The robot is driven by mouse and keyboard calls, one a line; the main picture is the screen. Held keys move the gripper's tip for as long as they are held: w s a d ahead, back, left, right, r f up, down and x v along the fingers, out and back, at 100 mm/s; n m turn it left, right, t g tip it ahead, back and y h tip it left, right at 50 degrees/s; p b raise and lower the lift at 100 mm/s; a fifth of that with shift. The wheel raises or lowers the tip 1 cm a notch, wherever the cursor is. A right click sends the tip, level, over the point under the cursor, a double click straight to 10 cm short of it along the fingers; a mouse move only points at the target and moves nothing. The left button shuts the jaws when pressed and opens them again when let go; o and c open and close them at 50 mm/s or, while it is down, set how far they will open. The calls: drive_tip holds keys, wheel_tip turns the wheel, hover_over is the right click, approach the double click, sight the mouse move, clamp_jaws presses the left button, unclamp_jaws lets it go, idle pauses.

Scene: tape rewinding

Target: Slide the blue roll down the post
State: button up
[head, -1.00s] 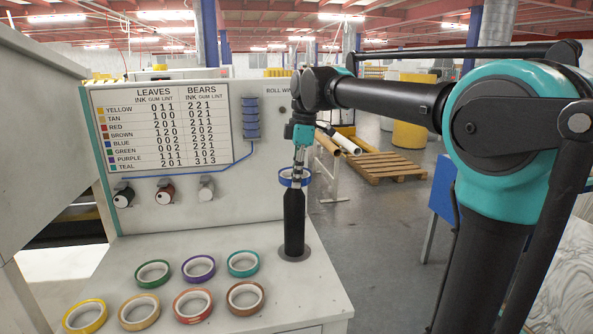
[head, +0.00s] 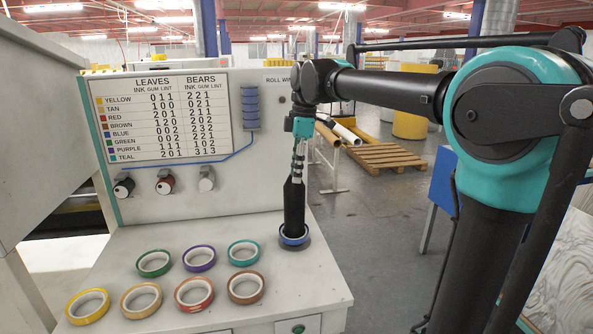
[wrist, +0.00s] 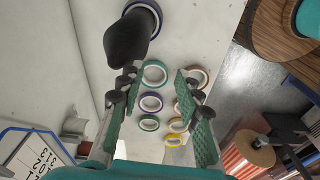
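The blue roll (head: 294,240) is around the foot of the black post (head: 294,208), low against its round base on the tabletop. In the wrist view, the roll (wrist: 151,11) also shows around the far end of the post (wrist: 128,42). The post stands upright. My gripper (head: 296,176) is at the top of the post, above the roll and apart from it. In the wrist view, my gripper's fingers (wrist: 156,108) are spread, with nothing held between them.
Several other tape rolls lie flat on the table left of the post, among them a teal roll (head: 244,253) and a brown roll (head: 245,287). A panel with a chart (head: 162,116) and knobs stands behind. The tabletop (head: 235,221) between panel and rolls is clear.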

wheel_tip(320, 180, up, 12)
drive_tip(key=d, duration=0.1)
drive_tip(key=shift+w+d, duration=0.15)
drive_tip(key=shift+d, duration=0.1)
